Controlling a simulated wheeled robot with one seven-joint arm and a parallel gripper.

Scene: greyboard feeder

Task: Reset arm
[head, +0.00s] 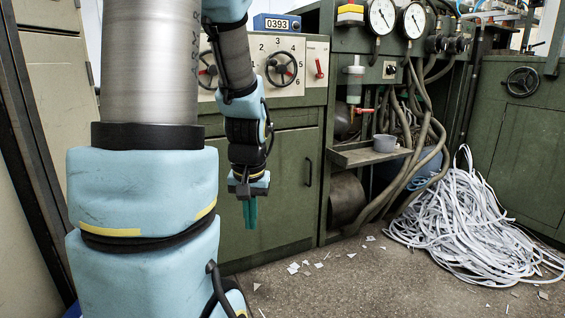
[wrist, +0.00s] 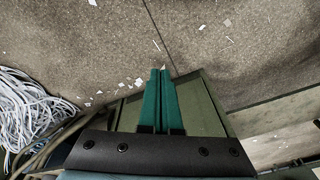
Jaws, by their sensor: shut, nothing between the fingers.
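My gripper (head: 250,212) hangs pointing down in front of the green cabinet in the head view, with green fingers closed together. In the wrist view my gripper (wrist: 160,72) shows its two green fingers side by side, with only a thin line between them and nothing held. My arm's light blue padded links fill the left of the head view and hide part of the cabinet and panel behind.
A green cabinet (head: 285,180) stands behind my gripper. A small shelf (head: 357,155) holds a grey cup (head: 384,143) below hoses and gauges. A pile of white strips (head: 465,225) lies on the floor at right. Paper scraps dot the otherwise open floor (head: 350,285).

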